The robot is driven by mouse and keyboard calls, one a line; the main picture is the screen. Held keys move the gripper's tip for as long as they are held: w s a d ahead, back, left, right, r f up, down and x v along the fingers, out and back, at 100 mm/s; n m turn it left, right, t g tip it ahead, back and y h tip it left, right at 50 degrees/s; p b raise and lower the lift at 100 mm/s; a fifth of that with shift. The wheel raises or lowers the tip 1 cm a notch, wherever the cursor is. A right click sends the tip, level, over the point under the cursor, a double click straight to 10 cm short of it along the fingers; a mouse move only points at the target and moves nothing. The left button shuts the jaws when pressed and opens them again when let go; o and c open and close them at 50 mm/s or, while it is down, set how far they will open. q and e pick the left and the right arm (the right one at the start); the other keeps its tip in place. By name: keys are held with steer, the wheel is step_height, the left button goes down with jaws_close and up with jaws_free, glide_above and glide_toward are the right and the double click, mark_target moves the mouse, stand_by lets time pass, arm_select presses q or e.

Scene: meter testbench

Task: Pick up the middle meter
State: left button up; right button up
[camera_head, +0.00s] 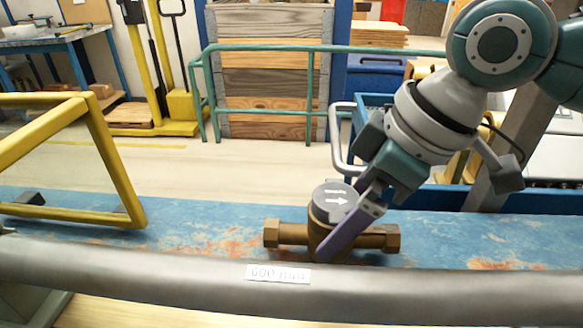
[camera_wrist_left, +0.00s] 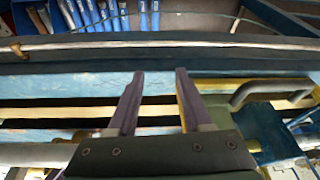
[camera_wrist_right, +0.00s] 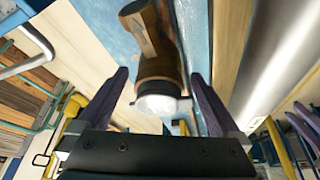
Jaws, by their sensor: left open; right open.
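One brass meter (camera_head: 290,233) with a round dark grey lid bearing white arrows lies on the blue worn bench in the head view, its pipe ends pointing left and right. My right gripper (camera_head: 347,225) reaches down over it from the upper right, a purple finger in front of its body. In the right wrist view the meter (camera_wrist_right: 155,66) stands between the two spread fingers of the right gripper (camera_wrist_right: 160,76), with a gap visible on either side. My left gripper (camera_wrist_left: 160,74) is open and empty in the left wrist view. It is outside the head view.
A thick grey rail (camera_head: 180,280) with a white label runs along the bench's front edge, close to the meter. A yellow frame (camera_head: 110,160) stands on the blue bench (camera_head: 200,225) at left. A green railing (camera_head: 262,48) is behind. The bench right of the meter is clear.

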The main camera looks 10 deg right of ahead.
steer(key=x, duration=0.4)
jaws_close()
stand_by(0.8)
steer(key=shift+a+r, duration=0.1)
